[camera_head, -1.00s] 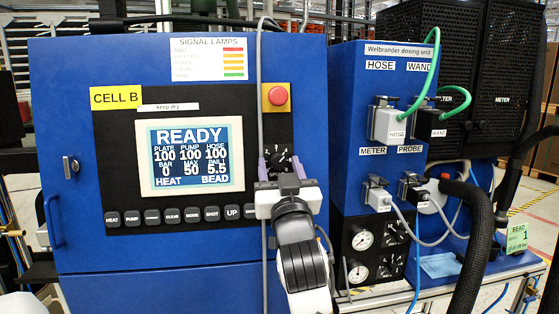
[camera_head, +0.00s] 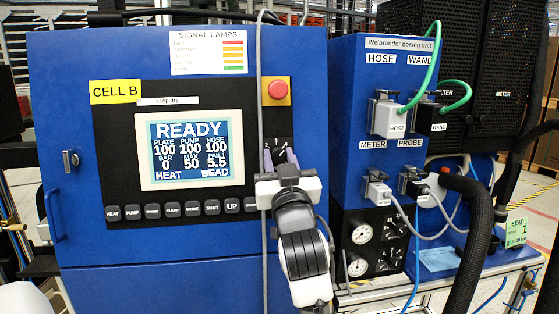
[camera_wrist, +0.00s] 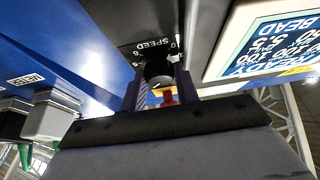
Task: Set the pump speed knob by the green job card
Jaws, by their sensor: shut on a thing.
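The pump speed knob (camera_wrist: 158,70) is a dark knob below a white SPEED label in the wrist view. My gripper (camera_head: 280,157) is at the knob on the black panel, right of the screen, with a purple-grey finger on each side. In the wrist view my gripper (camera_wrist: 162,88) is shut on the knob. The knob's pointer and most of its dial are hidden. The green job card (camera_head: 516,232) stands at the far right and reads BEAD 1; its smaller print is too small to read surely.
The screen (camera_head: 190,150) reads READY. A red stop button (camera_head: 278,91) on a yellow plate is just above my gripper. A grey cable (camera_head: 260,80) hangs close to its left. The dosing unit (camera_head: 352,100) with plugs and hoses stands to the right.

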